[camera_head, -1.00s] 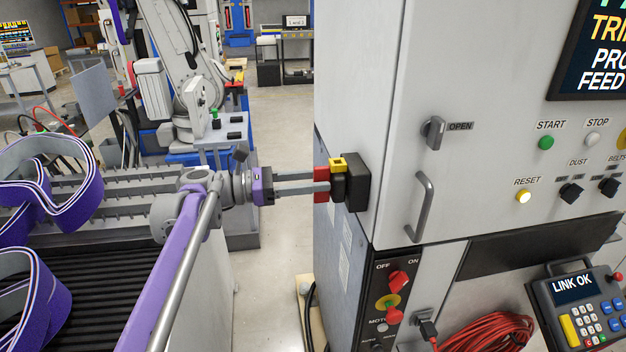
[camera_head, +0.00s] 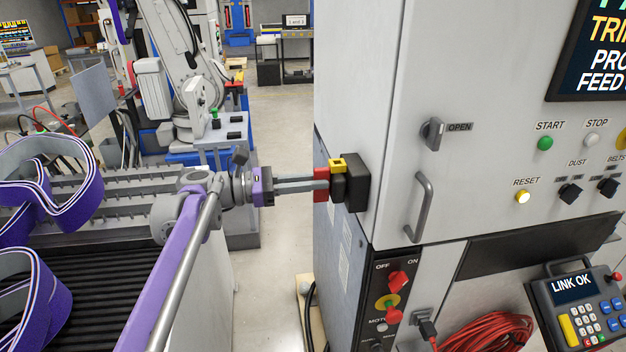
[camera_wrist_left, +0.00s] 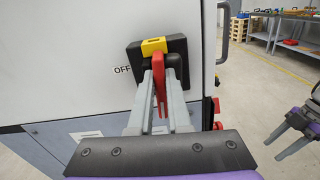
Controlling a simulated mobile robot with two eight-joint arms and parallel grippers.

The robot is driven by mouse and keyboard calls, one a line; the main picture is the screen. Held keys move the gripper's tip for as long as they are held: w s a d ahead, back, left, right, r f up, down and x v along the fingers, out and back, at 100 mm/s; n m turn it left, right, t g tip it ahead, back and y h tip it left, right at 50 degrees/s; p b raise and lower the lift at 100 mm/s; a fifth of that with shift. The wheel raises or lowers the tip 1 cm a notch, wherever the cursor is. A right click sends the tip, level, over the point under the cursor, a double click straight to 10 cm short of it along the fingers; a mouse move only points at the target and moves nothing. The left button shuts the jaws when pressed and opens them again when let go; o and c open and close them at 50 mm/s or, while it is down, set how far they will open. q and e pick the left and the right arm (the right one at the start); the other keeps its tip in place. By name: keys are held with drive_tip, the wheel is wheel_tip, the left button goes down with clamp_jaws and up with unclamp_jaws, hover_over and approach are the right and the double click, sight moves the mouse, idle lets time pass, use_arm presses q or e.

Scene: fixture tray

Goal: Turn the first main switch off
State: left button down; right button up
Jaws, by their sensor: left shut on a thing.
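The main switch is a black block (camera_head: 357,182) with a yellow piece (camera_head: 338,164) on the left side of the grey cabinet. In the left wrist view its red handle (camera_wrist_left: 159,85) points down from the yellow piece (camera_wrist_left: 153,46), and an OFF label (camera_wrist_left: 122,69) is left of it. My left gripper (camera_head: 325,185) is shut on the red handle, with one finger on each side. The fingertips partly hide the handle and the dark part behind it. My right gripper (camera_wrist_left: 290,143) is at the right of the left wrist view, away from the switch, its fingers apart and empty.
The cabinet front (camera_head: 380,60) has an OPEN knob (camera_head: 433,133), a grey pull handle (camera_head: 424,205) and a lower panel with a red OFF/ON knob (camera_head: 398,283).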

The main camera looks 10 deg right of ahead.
use_arm(q)
drive_tip(key=m, duration=0.3)
drive_tip(key=m+p, duration=0.1)
drive_tip(key=m, duration=0.2)
drive_tip(key=m+p, duration=0.1)
drive_tip(key=m, duration=0.1)
drive_tip(key=shift+s+f+m, duration=0.15)
drive_tip(key=shift+s+m, duration=0.25)
drive_tip(key=m, duration=0.2)
drive_tip(key=m+p, duration=0.1)
drive_tip(key=m, duration=0.1)
drive_tip(key=shift+s+f, duration=0.15)
drive_tip(key=shift+f, duration=0.05)
drive_tip(key=shift+f+m+p, duration=0.15)
drive_tip(key=shift+m+p, duration=0.2)
drive_tip(key=shift+m, duration=0.7)
drive_tip(key=shift+f+m+p, duration=0.1)
drive_tip(key=shift+m+p, duration=0.2)
drive_tip(key=shift+m, duration=0.75)
use_arm(e)
wheel_tip(320, 180, up, 6)
drive_tip(key=w, duration=0.2)
drive_tip(key=shift+w+r+t, duration=0.2)
drive_tip(key=shift+w+t, duration=0.1)
use_arm(q)
drive_tip(key=shift+f, duration=0.1)
drive_tip(key=c, duration=0.9)
unclamp_jaws()
drive_tip(key=shift+o, duration=0.2)
